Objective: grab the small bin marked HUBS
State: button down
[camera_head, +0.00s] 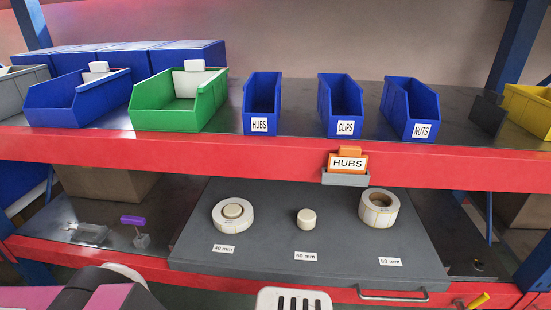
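The small blue bin marked HUBS (262,90) stands upright on the upper shelf, near the middle. Its white label faces me on the lower front, and its open top shows no contents that I can make out. It stands between a larger green bin (165,118) on the left and the small blue CLIPS bin (340,96) on the right, with gaps on both sides. An orange sign reading HUBS (347,163) sits on the red shelf edge, below the CLIPS bin rather than the HUBS bin.
A small blue NUTS bin (410,108) and a yellow bin (528,108) stand farther right. A large blue bin (65,105) is at left. The red shelf edge (230,152) runs in front. Below, label rolls rest on a dark grey board (270,262). A white slotted part (293,298) shows at the bottom.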

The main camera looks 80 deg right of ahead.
aim_at(261, 106)
jog(key=k+j+z, duration=0.2)
jog(key=j, duration=0.25)
jog(key=k+j+z, duration=0.2)
jog(key=j, duration=0.25)
jog(key=z, duration=3.6)
jog(key=l, duration=0.1)
